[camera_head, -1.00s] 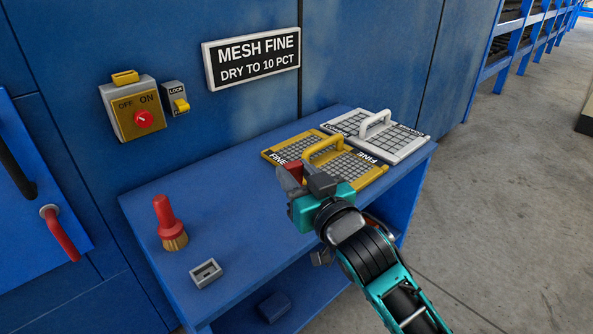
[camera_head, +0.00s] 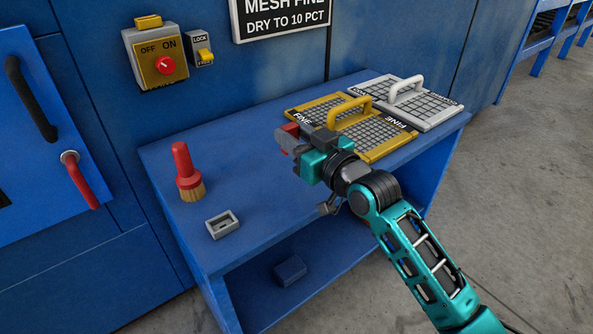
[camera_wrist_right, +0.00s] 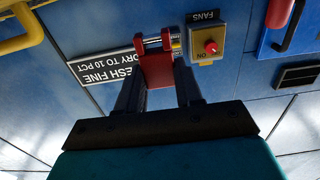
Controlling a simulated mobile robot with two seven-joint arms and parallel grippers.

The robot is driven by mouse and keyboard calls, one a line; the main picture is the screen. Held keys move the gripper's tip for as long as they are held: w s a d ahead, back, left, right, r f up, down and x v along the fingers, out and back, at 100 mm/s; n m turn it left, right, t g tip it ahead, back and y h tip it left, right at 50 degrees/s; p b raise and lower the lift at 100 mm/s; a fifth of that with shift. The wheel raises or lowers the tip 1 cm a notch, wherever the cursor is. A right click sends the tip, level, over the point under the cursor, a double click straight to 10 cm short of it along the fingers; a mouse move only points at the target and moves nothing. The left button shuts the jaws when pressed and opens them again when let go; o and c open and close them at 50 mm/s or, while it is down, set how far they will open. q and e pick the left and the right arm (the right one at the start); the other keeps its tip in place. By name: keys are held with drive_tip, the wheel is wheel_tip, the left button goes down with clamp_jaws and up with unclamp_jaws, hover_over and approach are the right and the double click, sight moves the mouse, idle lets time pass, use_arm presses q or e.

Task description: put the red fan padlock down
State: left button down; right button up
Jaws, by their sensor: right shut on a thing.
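The red fan padlock (camera_head: 291,129) is held in my right gripper (camera_head: 283,141) in the head view, above the blue table (camera_head: 245,175), just left of the yellow-framed mesh panel. Most of it is hidden behind the gripper there. In the right wrist view, the padlock's red body (camera_wrist_right: 157,72) sits between the two dark fingers of my right gripper (camera_wrist_right: 158,82), with its shackle (camera_wrist_right: 160,41) pointing away from the palm. My left gripper is not in view.
A red-handled brush (camera_head: 186,170) and a small grey slotted block (camera_head: 222,224) stand on the table's left part. The yellow FINE panel (camera_head: 313,103) and a white panel (camera_head: 440,117) lie at the back right. An OFF/ON switch box (camera_head: 157,60) is on the wall.

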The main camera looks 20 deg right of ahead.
wheel_tip(320, 180, down, 3)
drive_tip(key=shift+f, duration=0.2)
wheel_tip(320, 180, down, 4)
drive_tip(key=shift+r+b, duration=0.2)
drive_tip(key=shift+b, duration=0.6)
drive_tip(key=shift+f, duration=0.3)
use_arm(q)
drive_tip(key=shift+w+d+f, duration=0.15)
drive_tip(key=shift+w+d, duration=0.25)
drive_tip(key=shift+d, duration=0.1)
use_arm(e)
drive_tip(key=o, duration=1.1)
drive_tip(key=shift+f, duration=0.1)
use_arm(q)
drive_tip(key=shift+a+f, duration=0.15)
